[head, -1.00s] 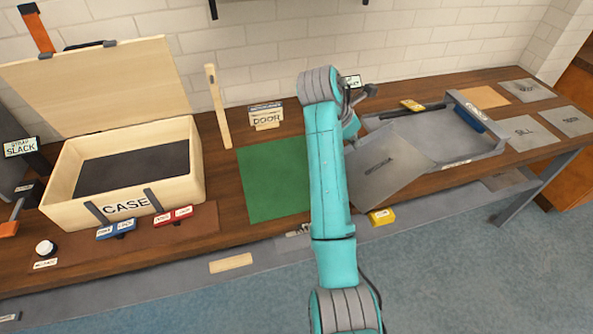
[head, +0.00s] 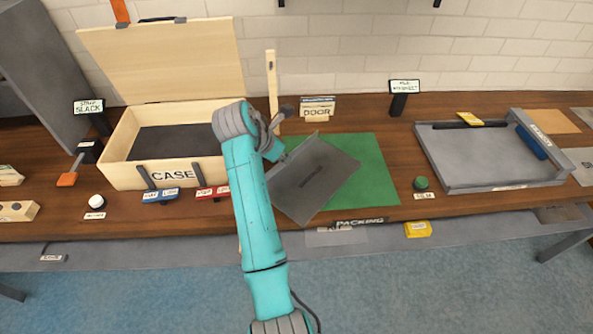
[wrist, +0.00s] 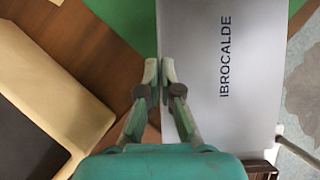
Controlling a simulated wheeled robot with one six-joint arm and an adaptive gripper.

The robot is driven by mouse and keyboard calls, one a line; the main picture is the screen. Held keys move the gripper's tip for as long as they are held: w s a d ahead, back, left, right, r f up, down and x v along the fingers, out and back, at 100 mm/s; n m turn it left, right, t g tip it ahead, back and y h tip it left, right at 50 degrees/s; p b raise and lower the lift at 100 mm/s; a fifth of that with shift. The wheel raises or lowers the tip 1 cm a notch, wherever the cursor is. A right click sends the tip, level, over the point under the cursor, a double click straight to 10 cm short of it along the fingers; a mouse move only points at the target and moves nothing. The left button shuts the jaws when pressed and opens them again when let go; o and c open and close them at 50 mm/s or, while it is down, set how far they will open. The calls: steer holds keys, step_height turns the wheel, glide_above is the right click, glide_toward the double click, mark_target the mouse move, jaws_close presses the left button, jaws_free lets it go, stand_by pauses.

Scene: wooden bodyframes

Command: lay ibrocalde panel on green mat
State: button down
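The ibrocalde panel (head: 318,178) is a flat grey sheet, and its printed name reads clearly in the wrist view (wrist: 245,75). My gripper (wrist: 160,76) is shut on one long edge of it, its two fingertips close together there. In the head view my arm hides most of the gripper. The panel is held askew over the left and front part of the green mat (head: 375,175), overhanging its left and front edges. It looks raised above the bench, though the height is hard to tell. The mat also shows in the wrist view (wrist: 128,22).
The open wooden case (head: 118,170) stands left of the mat, close to my gripper. Red and blue latch blocks (head: 160,197) lie before it. A green button (head: 421,184) and a grey tray (head: 450,182) are to the right. A DOOR sign (head: 317,110) stands behind.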

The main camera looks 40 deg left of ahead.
mark_target(284, 174)
steer(key=shift+f, duration=3.4)
steer(key=shift+f, duration=0.1)
steer(key=c, duration=1.3)
jaws_free()
steer(key=shift+v, duration=3.8)
